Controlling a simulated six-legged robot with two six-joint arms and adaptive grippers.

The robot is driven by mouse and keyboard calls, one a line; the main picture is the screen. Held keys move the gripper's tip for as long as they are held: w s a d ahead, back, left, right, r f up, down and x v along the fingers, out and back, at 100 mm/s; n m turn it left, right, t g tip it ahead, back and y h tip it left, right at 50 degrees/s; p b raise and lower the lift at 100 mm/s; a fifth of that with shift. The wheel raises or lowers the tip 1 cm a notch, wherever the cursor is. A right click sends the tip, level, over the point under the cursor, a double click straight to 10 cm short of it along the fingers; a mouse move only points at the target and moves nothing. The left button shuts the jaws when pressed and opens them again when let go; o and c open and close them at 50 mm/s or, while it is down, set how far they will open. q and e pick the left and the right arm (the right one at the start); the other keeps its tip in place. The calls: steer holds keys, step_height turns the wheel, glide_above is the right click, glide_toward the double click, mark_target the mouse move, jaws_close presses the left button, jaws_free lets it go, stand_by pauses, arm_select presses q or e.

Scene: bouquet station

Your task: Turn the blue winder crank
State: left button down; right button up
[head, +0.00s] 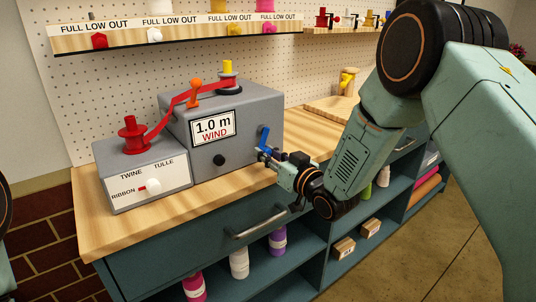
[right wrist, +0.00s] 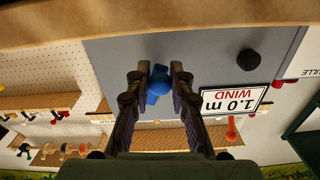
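The winder (head: 222,128) is a grey box with a "1.0 m WIND" display. Its blue crank (head: 263,139) is on the front face, right of the display. My right gripper (head: 268,156) is at the crank's lower end. The crank arm is partly hidden behind the knob. My left gripper is not in view.
A smaller grey box with a red spool (head: 131,137) and a ribbon/twine/tulle selector (head: 152,186) stands left of the winder. A drawer handle (head: 258,222) juts out below the wooden bench top (head: 112,228). Shelves with spools are above and below.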

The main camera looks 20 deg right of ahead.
jaws_close()
steer(key=shift+a+r+m, duration=0.2)
steer(key=shift+a+m, duration=0.05)
steer(key=shift+m, duration=0.15)
stand_by(0.4)
steer(key=m+p, duration=0.1)
steer(key=a+r+m+p, duration=0.1)
steer(key=m, duration=0.1)
steer(key=shift+s+a+r+m+p, duration=0.1)
steer(key=shift+s+a+m+p, duration=0.1)
steer(key=shift+s+m+p, duration=0.15)
steer(key=m+p, duration=0.1)
steer(key=r+m+p, duration=0.1)
steer(key=m, duration=0.1)
steer(key=a+m+p, duration=0.1)
steer(key=shift+s+r+m, duration=0.1)
steer(key=shift+r+m, duration=0.15)
steer(key=shift+r, duration=0.15)
step_height(320, 180, up, 2)
steer(key=m+p, duration=0.2)
steer(key=m, duration=0.2)
steer(key=shift+a+m+p, duration=0.1)
steer(key=shift+m+p, duration=0.2)
steer(key=shift+p, duration=0.1)
steer(key=shift+d+r+m+p, duration=0.1)
steer(key=shift+r+m+p, duration=0.4)
steer(key=shift+m, duration=0.55)
steer(key=shift+d+r+m+p, duration=0.1)
steer(key=shift+r+m+p, duration=0.4)
steer(key=shift+m, duration=0.55)
